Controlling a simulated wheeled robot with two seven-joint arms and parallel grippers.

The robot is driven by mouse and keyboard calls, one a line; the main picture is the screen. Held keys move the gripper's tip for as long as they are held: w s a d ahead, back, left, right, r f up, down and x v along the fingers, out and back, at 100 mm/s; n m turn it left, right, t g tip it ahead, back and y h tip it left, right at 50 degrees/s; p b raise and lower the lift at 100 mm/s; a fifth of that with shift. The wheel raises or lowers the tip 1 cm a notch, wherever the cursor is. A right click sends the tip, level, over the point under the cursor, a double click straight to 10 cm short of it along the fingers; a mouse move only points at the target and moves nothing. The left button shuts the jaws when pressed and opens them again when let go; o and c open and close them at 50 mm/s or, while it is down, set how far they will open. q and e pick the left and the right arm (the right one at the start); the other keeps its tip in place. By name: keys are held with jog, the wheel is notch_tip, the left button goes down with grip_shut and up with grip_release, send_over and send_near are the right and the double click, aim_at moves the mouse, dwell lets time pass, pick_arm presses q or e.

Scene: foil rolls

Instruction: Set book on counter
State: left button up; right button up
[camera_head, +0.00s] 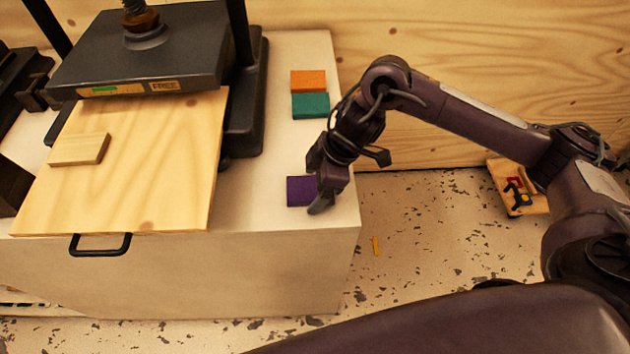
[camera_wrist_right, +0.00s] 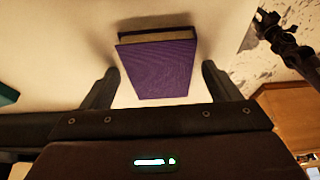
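The purple book (camera_head: 300,191) lies on the pale counter (camera_head: 270,200) near its right front corner. My right gripper (camera_head: 318,188) is over the book's right edge and partly hides it. In the right wrist view the book (camera_wrist_right: 158,65) is ahead of the two spread fingers of my right gripper (camera_wrist_right: 160,85), roughly centred. Its purple cover and pale page edge show. The gripper is open and holds nothing; I cannot tell whether a finger touches the book. My left gripper is not clearly visible in either view.
Orange (camera_head: 309,81) and teal (camera_head: 310,105) books lie farther back on the counter. A dark press (camera_head: 150,50) with a wooden board (camera_head: 150,170) and a small wood block (camera_head: 79,149) stands left. A dark jointed part (camera_wrist_right: 285,42) shows at the wrist view's upper right.

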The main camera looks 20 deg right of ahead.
jog(key=shift+d+r, duration=0.1)
jog(key=shift+r, duration=0.4)
jog(key=p+v, duration=0.1)
jog(key=v, duration=1)
jog(key=shift+s+d, duration=0.1)
